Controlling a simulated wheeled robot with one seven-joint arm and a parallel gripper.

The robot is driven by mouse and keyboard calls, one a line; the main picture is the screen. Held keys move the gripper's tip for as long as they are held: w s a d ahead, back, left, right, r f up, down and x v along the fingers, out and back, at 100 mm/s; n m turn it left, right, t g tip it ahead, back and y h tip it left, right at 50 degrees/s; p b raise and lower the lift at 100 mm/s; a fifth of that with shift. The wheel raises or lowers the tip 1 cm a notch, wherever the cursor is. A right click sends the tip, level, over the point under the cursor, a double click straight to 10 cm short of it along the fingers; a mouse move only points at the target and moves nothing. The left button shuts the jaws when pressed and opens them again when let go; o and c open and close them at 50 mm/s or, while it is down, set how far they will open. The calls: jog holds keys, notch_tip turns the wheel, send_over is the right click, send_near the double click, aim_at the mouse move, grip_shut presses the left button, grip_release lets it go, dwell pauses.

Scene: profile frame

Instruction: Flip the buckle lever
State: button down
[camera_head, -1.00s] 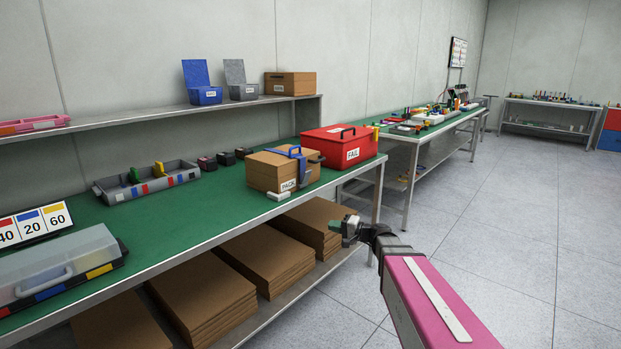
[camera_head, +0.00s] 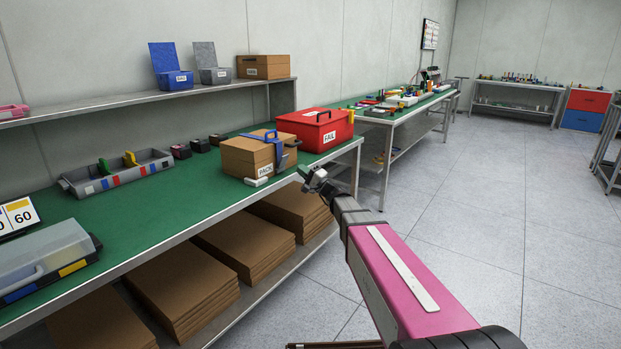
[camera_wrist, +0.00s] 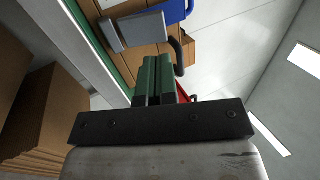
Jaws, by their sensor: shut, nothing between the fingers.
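A brown cardboard box labelled PACK (camera_head: 243,156) sits near the front edge of the green bench. A blue strap (camera_head: 262,134) runs over it, with a grey buckle lever (camera_head: 282,156) on its right side. My gripper (camera_head: 310,176) is shut and empty, just right of the box beyond the bench edge. In the wrist view, the green-padded fingers (camera_wrist: 156,72) are together, pointing at the box side. A grey plate of the buckle (camera_wrist: 143,31) and the blue strap (camera_wrist: 177,11) lie beyond them. A dark curved part (camera_wrist: 179,52) shows beside the fingertips; whether they touch is unclear.
A red box labelled FAIL (camera_head: 318,129) stands right behind the PACK box. A small white piece (camera_head: 257,182) lies at the bench edge. A grey divided tray (camera_head: 118,172) is to the left. Flat cardboard stacks (camera_head: 240,248) fill the lower shelf.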

aim_at(286, 156)
jog(key=x, duration=0.6)
jog(key=shift+w+a, duration=0.1)
jog(key=shift+a, duration=0.1)
jog(key=shift+w+a+r+g+h, duration=0.2)
jog(key=shift+r+g+h, duration=0.15)
jog(key=shift+g+h, duration=0.2)
jog(key=shift+w+a+r, duration=0.15)
jog(key=shift+a+r, duration=0.1)
